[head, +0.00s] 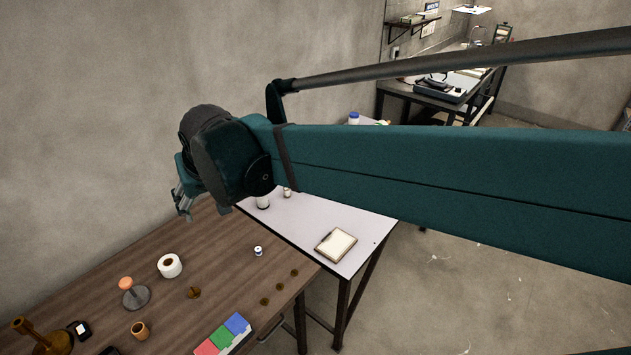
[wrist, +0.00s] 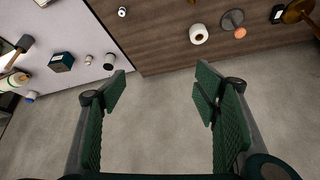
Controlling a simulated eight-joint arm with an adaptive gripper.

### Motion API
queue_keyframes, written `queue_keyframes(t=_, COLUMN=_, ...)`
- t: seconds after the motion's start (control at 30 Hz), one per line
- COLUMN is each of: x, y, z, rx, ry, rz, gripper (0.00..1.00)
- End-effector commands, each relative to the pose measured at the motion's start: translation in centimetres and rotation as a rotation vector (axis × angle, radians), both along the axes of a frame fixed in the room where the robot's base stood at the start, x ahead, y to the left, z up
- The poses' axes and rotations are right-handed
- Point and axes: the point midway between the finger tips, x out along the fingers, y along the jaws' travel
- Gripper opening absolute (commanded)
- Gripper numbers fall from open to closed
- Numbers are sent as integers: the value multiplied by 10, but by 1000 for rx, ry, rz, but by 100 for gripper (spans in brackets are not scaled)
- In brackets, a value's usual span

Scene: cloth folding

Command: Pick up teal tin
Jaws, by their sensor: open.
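A dark teal, box-shaped tin (wrist: 61,63) with a pale label stands on the white table, at the upper left of the wrist view. It looks like the teal tin. I cannot make it out in the head view, where my arm covers part of that table. In the head view my gripper (head: 183,202) hangs at the arm's end, above the back of the wooden table.
On the white table (head: 310,222), a white jar (wrist: 109,62) and a small bottle (wrist: 88,60) stand right of the tin; a blue-capped bottle (wrist: 31,97) is lower left. The wooden table (head: 215,245) holds a tape roll (head: 169,265), a coloured block set (head: 223,334) and small items.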

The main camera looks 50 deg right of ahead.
Motion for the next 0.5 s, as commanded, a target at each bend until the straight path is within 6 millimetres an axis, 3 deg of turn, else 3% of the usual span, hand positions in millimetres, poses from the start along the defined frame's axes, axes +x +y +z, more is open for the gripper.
queue_keyframes(t=0.5, x=78, y=-82, z=-2, rx=32, ry=41, rz=-227, gripper=61)
